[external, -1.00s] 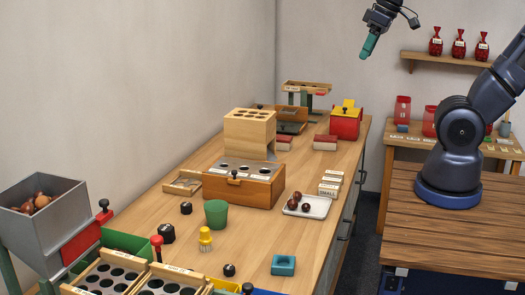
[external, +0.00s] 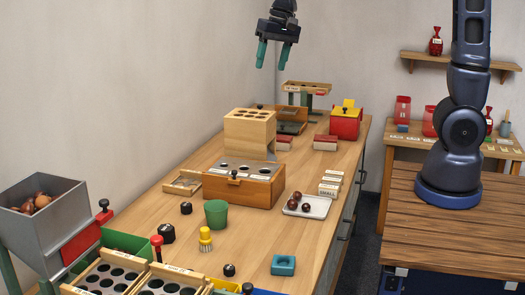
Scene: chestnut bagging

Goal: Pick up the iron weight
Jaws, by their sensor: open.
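Small dark pieces that look like weights stand on the long wooden bench. The largest is a black faceted one with a pale mark on top (external: 167,234), left of the green cup (external: 216,213). A smaller black piece (external: 186,208) sits behind it, and another small black piece (external: 229,270) lies nearer the front. I cannot tell for sure which is the iron weight. My gripper (external: 272,54) is open and empty, with green fingers pointing down. It hangs high above the back of the bench, far from all these pieces.
A wooden box with round holes (external: 243,190) and a tall wooden block (external: 250,130) fill the bench's middle. A yellow brush (external: 205,240), a blue block (external: 284,265) and a white tray with chestnuts (external: 318,208) stand nearby. A grey hopper (external: 60,220) is at the left front.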

